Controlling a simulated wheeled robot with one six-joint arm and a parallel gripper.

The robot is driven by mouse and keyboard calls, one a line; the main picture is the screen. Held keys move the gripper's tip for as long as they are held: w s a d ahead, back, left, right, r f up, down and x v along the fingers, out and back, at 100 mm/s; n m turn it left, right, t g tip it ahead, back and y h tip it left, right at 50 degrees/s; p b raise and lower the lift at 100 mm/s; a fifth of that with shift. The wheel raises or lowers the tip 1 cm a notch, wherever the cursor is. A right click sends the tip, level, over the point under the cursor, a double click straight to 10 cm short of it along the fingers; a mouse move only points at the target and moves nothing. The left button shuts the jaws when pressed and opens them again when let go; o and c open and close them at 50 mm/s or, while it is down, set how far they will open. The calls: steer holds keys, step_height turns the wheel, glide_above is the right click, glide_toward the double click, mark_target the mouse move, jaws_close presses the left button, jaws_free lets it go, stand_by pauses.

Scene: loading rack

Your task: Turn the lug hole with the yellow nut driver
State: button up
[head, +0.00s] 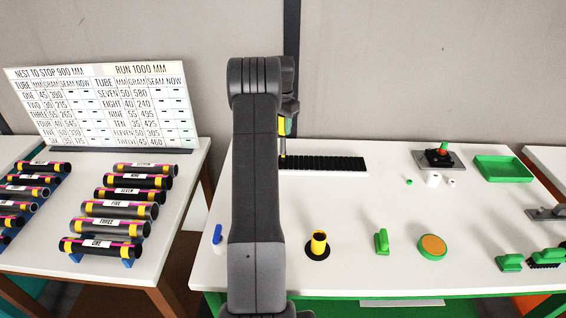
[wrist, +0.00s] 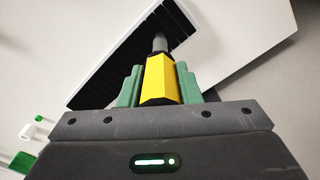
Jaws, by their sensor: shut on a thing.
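The yellow nut driver (wrist: 158,82) is held between the green fingers of my gripper (wrist: 160,86), which is shut on its handle. Its grey shaft points away from the gripper, toward a black slotted strip (wrist: 120,62) on the white table. In the head view the driver (head: 282,126) hangs roughly upright at the left end of the strip (head: 325,163), partly hidden by my arm. I cannot tell whether its tip touches anything. I cannot make out the lug hole in either view.
A black-based yellow cup (head: 319,242), a green block (head: 381,241) and an orange-topped green disc (head: 432,246) stand toward the front. A black fixture with a red knob (head: 440,155) and a green tray (head: 503,168) are at the back right. Labelled tubes (head: 118,206) fill the left table.

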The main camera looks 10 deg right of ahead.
steer(key=n, duration=1)
steer(key=shift+n, duration=0.3)
steer(key=shift+f, duration=0.65)
